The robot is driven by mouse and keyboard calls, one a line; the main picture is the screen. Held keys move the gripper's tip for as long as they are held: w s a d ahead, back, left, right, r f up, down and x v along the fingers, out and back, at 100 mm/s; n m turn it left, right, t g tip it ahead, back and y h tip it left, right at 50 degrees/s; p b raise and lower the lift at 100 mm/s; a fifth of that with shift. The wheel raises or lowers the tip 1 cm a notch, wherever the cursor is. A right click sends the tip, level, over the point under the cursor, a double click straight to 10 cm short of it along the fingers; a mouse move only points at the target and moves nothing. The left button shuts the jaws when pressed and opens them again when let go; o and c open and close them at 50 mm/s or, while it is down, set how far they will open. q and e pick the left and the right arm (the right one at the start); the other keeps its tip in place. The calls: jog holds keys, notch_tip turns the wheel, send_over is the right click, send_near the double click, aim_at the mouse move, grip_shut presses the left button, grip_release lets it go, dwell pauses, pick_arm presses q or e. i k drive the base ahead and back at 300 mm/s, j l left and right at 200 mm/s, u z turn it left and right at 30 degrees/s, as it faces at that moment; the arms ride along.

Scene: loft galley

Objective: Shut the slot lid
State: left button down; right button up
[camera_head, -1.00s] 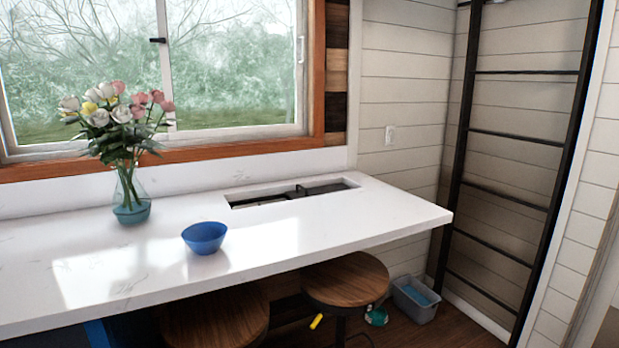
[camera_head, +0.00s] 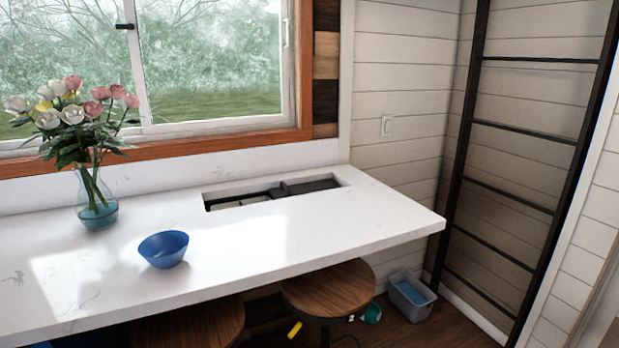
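A rectangular slot (camera_head: 207,208) is cut into the white counter near its back edge, below the right part of the window. The slot is uncovered along at least part of its length. Inside it lie dark pieces, one a flat dark panel (camera_head: 310,185) toward the right end. I cannot tell whether this panel is the lid. Neither of my grippers shows in the head view.
A blue bowl (camera_head: 163,250) and a glass vase of flowers (camera_head: 97,207) stand on the counter (camera_head: 330,230) left of the slot. Wooden stools (camera_head: 328,288) are tucked below its front edge. A dark ladder (camera_head: 465,150) leans at the right.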

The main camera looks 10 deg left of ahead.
aim_at(284, 191)
jog(key=i+l+z, duration=0.15)
jog(key=i+l, duration=0.6)
jog(key=i, duration=0.05)
